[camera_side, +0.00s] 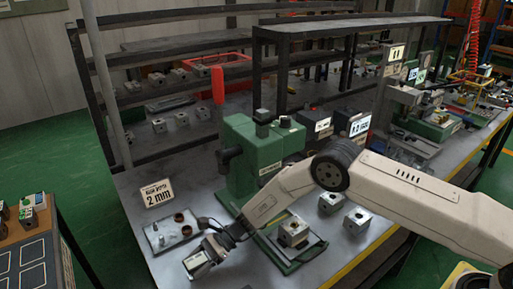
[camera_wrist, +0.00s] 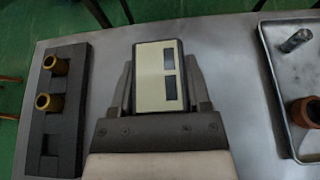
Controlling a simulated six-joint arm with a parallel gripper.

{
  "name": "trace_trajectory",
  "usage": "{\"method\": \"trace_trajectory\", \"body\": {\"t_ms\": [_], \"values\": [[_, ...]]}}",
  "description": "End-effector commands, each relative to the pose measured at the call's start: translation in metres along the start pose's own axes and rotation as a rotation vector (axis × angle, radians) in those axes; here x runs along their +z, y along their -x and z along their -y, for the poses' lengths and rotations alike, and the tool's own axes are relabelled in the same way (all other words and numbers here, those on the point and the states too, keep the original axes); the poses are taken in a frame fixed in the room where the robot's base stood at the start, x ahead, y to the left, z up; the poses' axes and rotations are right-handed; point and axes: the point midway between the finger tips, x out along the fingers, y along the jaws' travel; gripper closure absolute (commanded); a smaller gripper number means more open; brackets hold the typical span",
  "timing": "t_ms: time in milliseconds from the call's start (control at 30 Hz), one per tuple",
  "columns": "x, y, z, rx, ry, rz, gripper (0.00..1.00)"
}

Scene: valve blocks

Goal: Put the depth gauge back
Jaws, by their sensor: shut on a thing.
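The gripper is shut on the gauge. I cannot tell whether the gauge touches the table. A black block (camera_wrist: 50,140) with two brass bushings is left of the gripper in the wrist view; its place for the gauge, if any, is not clear.
A metal tray (camera_wrist: 268,75) with a steel pin and a brown ring lies on the right in the wrist view. In the side view a green press (camera_side: 245,150) and a "2 mm" sign (camera_side: 157,194) stand behind. Metal valve blocks (camera_side: 357,221) sit to the right.

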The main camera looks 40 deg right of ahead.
Motion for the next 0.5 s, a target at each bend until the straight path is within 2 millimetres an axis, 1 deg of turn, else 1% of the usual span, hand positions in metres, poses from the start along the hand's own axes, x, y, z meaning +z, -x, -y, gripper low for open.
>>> {"method": "trace_trajectory", "body": {"t_ms": [167, 200, 267, 300, 500], "values": [[-0.0021, -0.001, 0.0002, 0.0, 0.0, 0.001, 1.0], [-0.0028, -0.0012, 0.0001, 0.0, 0.0, 0.0, 0.35], [-0.0025, -0.0011, 0.0001, 0.0, 0.0, 0.0, 0.16], [-0.0025, -0.001, 0.0001, 0.0, 0.0, 0.0, 0.04], [-0.0025, -0.0011, 0.0, 0.0, 0.0, 0.0, 0.03]]}}
